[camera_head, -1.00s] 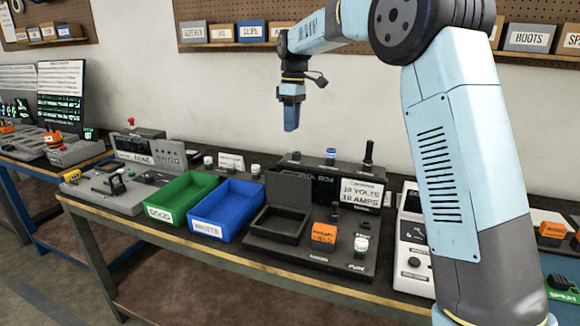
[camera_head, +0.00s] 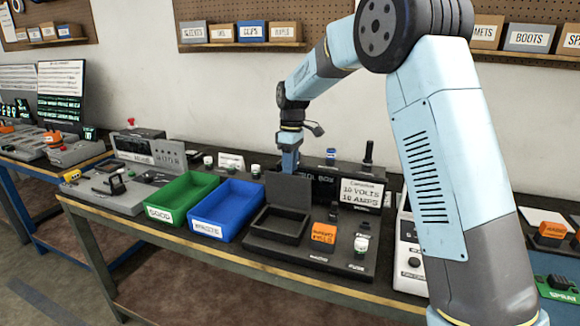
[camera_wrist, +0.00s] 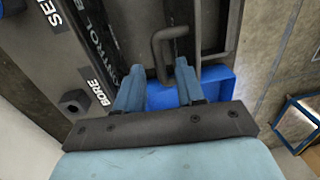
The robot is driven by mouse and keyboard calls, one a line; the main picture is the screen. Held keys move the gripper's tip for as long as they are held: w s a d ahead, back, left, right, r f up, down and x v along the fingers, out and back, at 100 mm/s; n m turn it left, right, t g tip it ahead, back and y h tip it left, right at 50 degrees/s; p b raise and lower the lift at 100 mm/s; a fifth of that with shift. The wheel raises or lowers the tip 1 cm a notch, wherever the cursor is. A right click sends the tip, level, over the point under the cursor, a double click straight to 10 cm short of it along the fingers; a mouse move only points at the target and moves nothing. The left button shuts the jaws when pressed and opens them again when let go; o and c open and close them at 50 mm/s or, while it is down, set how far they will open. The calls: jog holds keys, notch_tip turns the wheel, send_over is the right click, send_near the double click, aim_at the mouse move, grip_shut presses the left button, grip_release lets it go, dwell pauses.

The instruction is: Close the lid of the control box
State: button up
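The control box (camera_head: 262,240) is a dark unit on the bench, with an open square compartment at its front left. Its dark lid (camera_head: 289,190) stands upright at the back of that compartment. My gripper (camera_head: 289,168) points down just behind the lid's top edge; I cannot tell whether it touches it. In the wrist view, the two blue fingers of my gripper (camera_wrist: 157,78) are apart with nothing held between them. The lettered control box panel (camera_wrist: 105,60) is beside the left finger. A dark bent handle-like part (camera_wrist: 163,50) lies beyond the fingertips.
A blue bin (camera_head: 207,230) and a green bin (camera_head: 160,216) stand left of the control box. An orange block (camera_head: 324,234) and a sign reading 10 volts, 10 amps (camera_head: 361,194) are on its right part. The wall is close behind.

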jog(key=shift+f, duration=0.15)
grip_shut()
dwell(0.4)
